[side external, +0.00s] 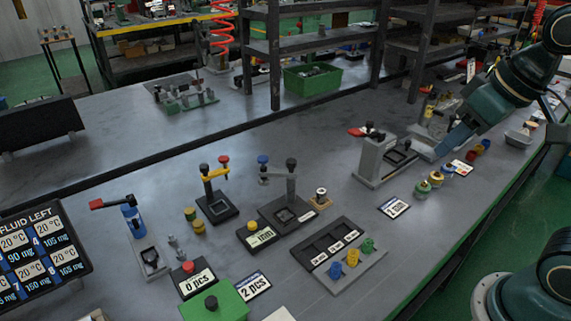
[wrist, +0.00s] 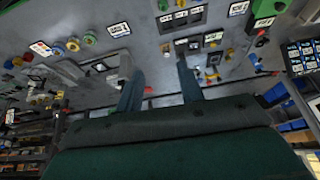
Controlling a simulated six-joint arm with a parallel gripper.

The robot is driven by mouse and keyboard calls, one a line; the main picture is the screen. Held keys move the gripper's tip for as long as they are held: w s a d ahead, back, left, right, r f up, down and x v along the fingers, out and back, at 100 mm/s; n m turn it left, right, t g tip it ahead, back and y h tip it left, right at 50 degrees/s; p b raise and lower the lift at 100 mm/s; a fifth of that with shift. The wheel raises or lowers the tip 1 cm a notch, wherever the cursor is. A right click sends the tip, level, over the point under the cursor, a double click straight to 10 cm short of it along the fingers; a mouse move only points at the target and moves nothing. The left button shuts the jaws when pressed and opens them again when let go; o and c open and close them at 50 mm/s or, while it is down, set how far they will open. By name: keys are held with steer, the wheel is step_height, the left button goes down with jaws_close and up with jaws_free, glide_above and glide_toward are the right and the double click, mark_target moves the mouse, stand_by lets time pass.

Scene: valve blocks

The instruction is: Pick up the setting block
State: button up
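My gripper (side external: 443,150) is at the right in the side view, above the right part of the bench. In the wrist view my gripper (wrist: 158,80) shows two blue fingers spread apart with nothing between them. I cannot tell for sure which piece is the setting block. Small blue (side external: 335,270), yellow (side external: 352,257) and green (side external: 367,245) pieces stand along the front of a black compartment tray (side external: 312,246). A small piece with a white top (side external: 321,193) stands on a brown base behind the tray. My gripper is apart from all of these.
A grey press-like stand with a red handle (side external: 373,157) is left of my gripper. Several small round pieces (side external: 436,179) stand near the right edge. Black stands (side external: 216,205), a green box (side external: 222,303) and a display (side external: 40,255) are at the left.

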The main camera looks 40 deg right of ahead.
steer(key=w+g, duration=0.1)
steer(key=w, duration=0.7)
steer(key=m+g, duration=0.2)
steer(key=g, duration=0.2)
glide_above(322, 191)
step_height(322, 191, down, 17)
steer(key=shift+w+a+f, duration=0.1)
steer(key=shift+a+f, duration=0.1)
steer(key=shift+f, duration=0.1)
steer(key=shift+f, duration=0.1)
steer(key=shift+f, duration=4.2)
steer(key=shift+f, duration=0.15)
steer(key=shift+d+f, duration=0.15)
steer(key=shift+f, duration=2.3)
steer(key=shift+c, duration=0.5)
